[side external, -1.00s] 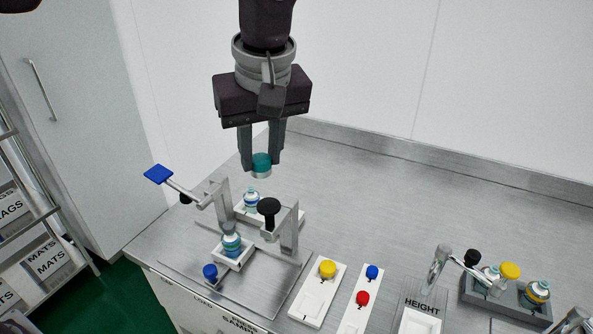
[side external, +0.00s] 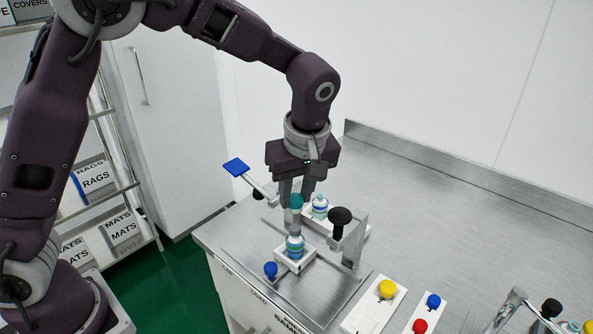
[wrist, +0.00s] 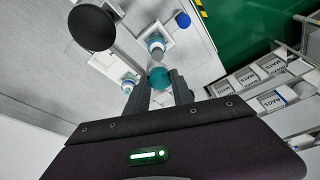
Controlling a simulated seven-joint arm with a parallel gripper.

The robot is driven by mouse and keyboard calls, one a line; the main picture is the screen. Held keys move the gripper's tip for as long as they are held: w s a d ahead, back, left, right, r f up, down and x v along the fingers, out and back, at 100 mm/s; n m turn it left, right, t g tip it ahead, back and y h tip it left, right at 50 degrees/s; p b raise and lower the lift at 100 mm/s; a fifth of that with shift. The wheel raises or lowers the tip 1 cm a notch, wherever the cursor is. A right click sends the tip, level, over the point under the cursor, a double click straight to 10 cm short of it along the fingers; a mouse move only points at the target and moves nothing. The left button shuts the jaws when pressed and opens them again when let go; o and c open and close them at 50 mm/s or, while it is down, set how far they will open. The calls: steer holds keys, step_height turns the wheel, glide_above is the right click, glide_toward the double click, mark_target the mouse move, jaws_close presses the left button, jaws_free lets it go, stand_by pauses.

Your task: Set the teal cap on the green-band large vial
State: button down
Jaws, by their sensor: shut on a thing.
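My gripper (side external: 297,199) is shut on the teal cap (side external: 297,203), which hangs between its fingertips. In the wrist view the cap (wrist: 160,78) shows between the two fingers. A vial (side external: 295,247) with blue and green bands stands upright in a white holder (side external: 306,262) at the front. The cap is above this vial, with a small gap between them. The vial (wrist: 156,44) also shows just beyond the cap in the wrist view. A second banded vial (side external: 320,206) stands behind; its band colour is hard to tell.
A black knob (side external: 340,216) on a metal bracket rises right of the vials. A lever with a blue pad (side external: 236,167) is at left. A blue knob (side external: 270,269) sits before the holder. Yellow (side external: 387,289), blue (side external: 433,300) and red (side external: 420,326) buttons lie right. The bench behind is clear.

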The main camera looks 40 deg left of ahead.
mark_target(295, 226)
steer(key=shift+f, duration=3.15)
steer(key=shift+r, duration=0.1)
steer(key=shift+r, duration=0.3)
steer(key=shift+f, duration=0.7)
steer(key=c, duration=1)
jaws_free()
